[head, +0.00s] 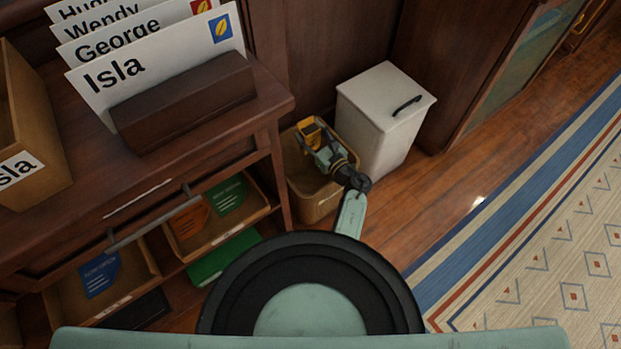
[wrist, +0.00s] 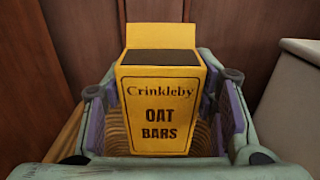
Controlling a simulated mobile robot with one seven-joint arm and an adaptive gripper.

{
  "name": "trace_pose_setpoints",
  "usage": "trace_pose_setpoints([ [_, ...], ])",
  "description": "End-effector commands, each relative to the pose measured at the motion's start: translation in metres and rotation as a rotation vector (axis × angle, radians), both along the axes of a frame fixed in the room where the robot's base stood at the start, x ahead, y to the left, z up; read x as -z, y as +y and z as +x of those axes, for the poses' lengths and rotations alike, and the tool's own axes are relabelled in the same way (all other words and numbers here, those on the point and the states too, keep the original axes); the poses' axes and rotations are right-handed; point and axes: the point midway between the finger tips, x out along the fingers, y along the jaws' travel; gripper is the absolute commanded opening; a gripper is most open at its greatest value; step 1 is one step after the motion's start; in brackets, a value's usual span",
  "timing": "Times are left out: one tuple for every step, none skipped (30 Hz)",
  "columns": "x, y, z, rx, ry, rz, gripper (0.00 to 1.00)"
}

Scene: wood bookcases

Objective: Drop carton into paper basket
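The carton (wrist: 160,107) is a yellow box reading "Crinkleby OAT BARS", with its top flap open and a dark opening. It sits upright between the fingers of my gripper (wrist: 162,118), which press on its left and right sides. In the head view the carton (head: 308,131) and my gripper (head: 316,143) are over the paper basket (head: 314,207), a tan open-topped bin on the floor. The gripper and arm hide part of the basket's inside. In the wrist view a little of a ribbed tan surface shows behind the fingers.
A white lidded bin (head: 376,120) with a black handle stands right of the basket. A wooden desk (head: 270,95) with a letter holder (head: 185,100) and open drawers is on the left. Wood floor and a striped rug (head: 540,220) lie clear to the right.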

Motion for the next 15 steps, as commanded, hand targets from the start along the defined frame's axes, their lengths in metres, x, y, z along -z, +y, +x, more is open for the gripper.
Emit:
trace_pose_setpoints([
  [-0.0001, 0.0, 0.0, 0.0, 0.0, 0.0, 0.58],
  [-0.0001, 0.0, 0.0, 0.0, 0.0, 0.0, 0.6],
  [-0.0001, 0.0, 0.0, 0.0, 0.0, 0.0, 0.62],
  [-0.0001, 0.0, 0.0, 0.0, 0.0, 0.0, 0.64],
  [-0.0001, 0.0, 0.0, 0.0, 0.0, 0.0, 0.66],
  [-0.0001, 0.0, 0.0, 0.0, 0.0, 0.0, 0.69],
  [-0.0001, 0.0, 0.0, 0.0, 0.0, 0.0, 0.71],
  [-0.0001, 0.0, 0.0, 0.0, 0.0, 0.0, 0.73],
  [-0.0001, 0.0, 0.0, 0.0, 0.0, 0.0, 0.74],
  [0.0, 0.0001, -0.0001, 0.0, 0.0, 0.0, 0.74],
  [0.0, 0.0001, -0.0001, 0.0, 0.0, 0.0, 0.74],
  [0.0, 0.0, 0.0, 0.0, 0.0, 0.0, 0.74],
  [0.0, 0.0, 0.0, 0.0, 0.0, 0.0, 0.74],
  [0.0, 0.0, 0.0, 0.0, 0.0, 0.0, 0.74],
  [0.0, 0.0, 0.0, 0.0, 0.0, 0.0, 0.74],
])
